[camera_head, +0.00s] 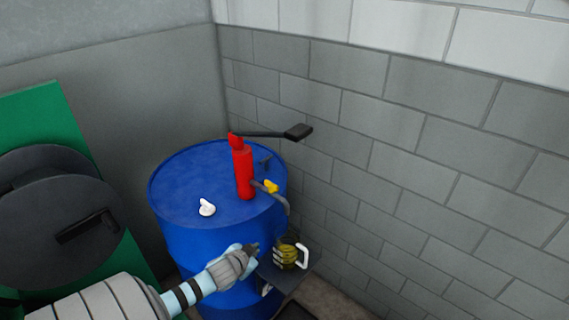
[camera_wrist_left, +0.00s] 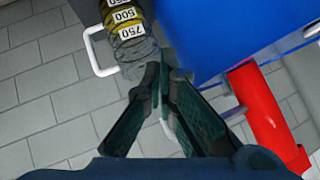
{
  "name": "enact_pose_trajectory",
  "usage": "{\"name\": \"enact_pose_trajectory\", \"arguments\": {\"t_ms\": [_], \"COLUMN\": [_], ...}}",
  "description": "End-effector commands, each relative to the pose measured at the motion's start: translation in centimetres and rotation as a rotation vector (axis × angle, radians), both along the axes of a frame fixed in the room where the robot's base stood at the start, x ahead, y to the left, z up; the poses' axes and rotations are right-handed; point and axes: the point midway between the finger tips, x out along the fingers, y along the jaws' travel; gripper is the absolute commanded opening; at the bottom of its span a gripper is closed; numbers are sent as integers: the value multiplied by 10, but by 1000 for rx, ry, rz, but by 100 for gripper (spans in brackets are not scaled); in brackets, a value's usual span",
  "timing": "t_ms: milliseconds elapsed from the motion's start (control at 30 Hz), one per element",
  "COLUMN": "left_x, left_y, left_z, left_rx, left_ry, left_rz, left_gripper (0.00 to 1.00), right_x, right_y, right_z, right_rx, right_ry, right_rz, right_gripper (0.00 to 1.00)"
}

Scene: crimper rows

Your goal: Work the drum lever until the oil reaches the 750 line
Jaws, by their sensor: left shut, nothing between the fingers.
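The blue drum (camera_head: 180,195) stands in the corner with a red pump (camera_head: 244,172) upright on its lid. The pump's black lever (camera_head: 298,131) sticks out to the right, near level. A grey spout with a yellow valve (camera_head: 271,186) bends down over the jug (camera_head: 288,252). The jug has a white handle; in the left wrist view (camera_wrist_left: 135,35) it shows 250, 500 and 750 labels. Yellow oil shows around 250 and 500, with clear wall near 750; its exact level is unclear. My left gripper (camera_head: 252,249) is shut and empty, just left of the jug.
The jug stands on a dark shelf (camera_head: 299,270) at the drum's front. A white cap (camera_head: 207,207) lies on the lid. A green panel with a dark round part (camera_head: 50,205) stands at the left.

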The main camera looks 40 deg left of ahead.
Motion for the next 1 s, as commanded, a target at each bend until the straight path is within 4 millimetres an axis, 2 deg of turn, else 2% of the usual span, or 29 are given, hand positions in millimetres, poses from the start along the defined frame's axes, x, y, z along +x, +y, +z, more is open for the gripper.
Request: {"name": "enact_pose_trajectory", "arguments": {"t_ms": [33,67,100,167,200,300,400,533,767,833,1000], "left_x": [-31,-53,-83,-132,-165,-241,-296,-330,-335,-335,-335], "left_y": [-5,-10,-22,-46,-66,-117,-160,-189,-192,-192,-192], "left_z": [-54,-85,-124,-175,-203,-253,-277,-287,-288,-288,-287], "left_rx": [-38,-59,-90,-136,-169,-239,-291,-323,-327,-327,-327], "left_ry": [87,140,210,313,377,514,606,664,673,673,673], "left_rz": [30,43,56,67,70,66,55,44,42,42,43], "left_gripper": [0,0,0,0,0,0,0,0,0,0,0], "right_x": [0,0,0,0,0,0,0,0,0,0,1], "right_y": [0,0,0,0,0,0,0,0,1,1,2], "right_z": [-2,-3,-3,-4,-5,-6,-7,-7,-7,-7,-7], "right_rx": [0,0,0,0,0,0,0,0,1,2,3], "right_ry": [0,0,0,0,0,0,1,1,0,0,-1], "right_rz": [0,0,0,0,0,0,0,0,0,-1,-1], "right_gripper": [40,40,40,40,40,40,40,40,40,34,33]}}
